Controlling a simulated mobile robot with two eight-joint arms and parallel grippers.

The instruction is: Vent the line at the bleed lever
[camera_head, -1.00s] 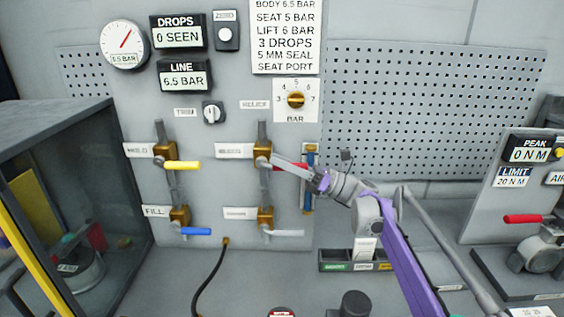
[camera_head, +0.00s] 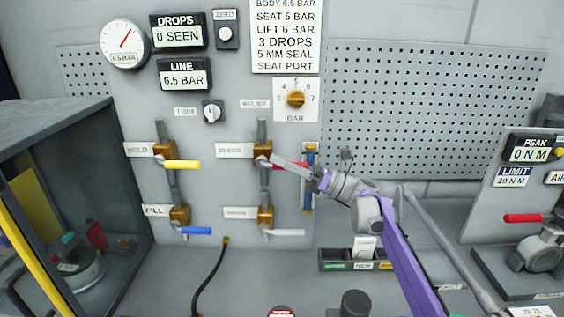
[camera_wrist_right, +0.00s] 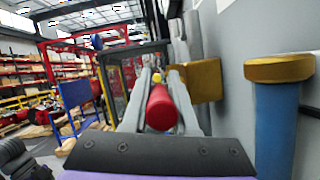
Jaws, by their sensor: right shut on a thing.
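The bleed valve (camera_head: 262,152) is a brass body on the wall panel, beside a white label that reads as BLEED. Its red lever (camera_head: 303,165) points right, roughly level, and is partly hidden by my right gripper (camera_head: 277,161). In the right wrist view the red lever (camera_wrist_right: 161,108) lies between the two grey fingers, which are shut on it. The brass valve body (camera_wrist_right: 204,82) is just beyond, to the right. The line display (camera_head: 185,76) reads 6.5 BAR and the drops display (camera_head: 178,33) reads 0 SEEN. My left gripper is not in view.
A yellow lever (camera_head: 182,165), a blue lever (camera_head: 195,231) and a grey lever (camera_head: 287,232) sit on neighbouring valves. A blue-and-brass cylinder (camera_head: 309,190) stands close right of the bleed valve. A dark-framed cabinet (camera_head: 60,150) is at left. A black hose (camera_head: 208,280) hangs below.

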